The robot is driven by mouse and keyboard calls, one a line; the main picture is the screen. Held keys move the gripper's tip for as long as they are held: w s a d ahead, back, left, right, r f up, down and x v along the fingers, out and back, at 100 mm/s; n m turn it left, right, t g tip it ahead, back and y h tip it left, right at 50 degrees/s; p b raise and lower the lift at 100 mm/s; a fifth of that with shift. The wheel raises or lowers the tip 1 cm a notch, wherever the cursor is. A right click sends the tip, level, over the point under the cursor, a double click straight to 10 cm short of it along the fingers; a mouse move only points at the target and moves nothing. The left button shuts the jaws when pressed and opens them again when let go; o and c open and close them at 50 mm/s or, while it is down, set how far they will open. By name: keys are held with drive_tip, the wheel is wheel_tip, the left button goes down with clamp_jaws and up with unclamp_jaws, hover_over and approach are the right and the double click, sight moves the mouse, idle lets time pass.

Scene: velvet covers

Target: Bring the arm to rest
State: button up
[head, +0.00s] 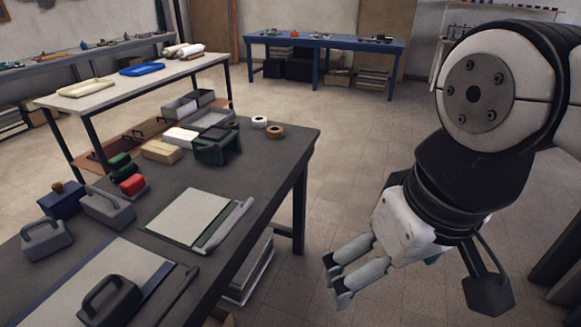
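My arm hangs at the right of the head view, over the floor and clear of the dark work table (262,150). My gripper (334,279) points down and to the left, beyond the table's right edge. Its two fingers look parallel with a gap between them, and nothing shows between them. The gripper touches no object that I can see.
The work table holds grey handled blocks (108,300), a pale board (190,215), a dark green bin (217,145) and tape rolls (275,132). A white-topped table (130,82) and a blue bench (325,42) stand behind. The floor (340,140) between is open.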

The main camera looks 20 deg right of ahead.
wheel_tip(320, 180, up, 9)
drive_tip(key=t+p, duration=0.1)
drive_tip(key=p, duration=0.7)
drive_tip(key=shift+r+t, duration=0.15)
drive_tip(key=shift+t, duration=0.25)
drive_tip(key=shift+d, duration=0.1)
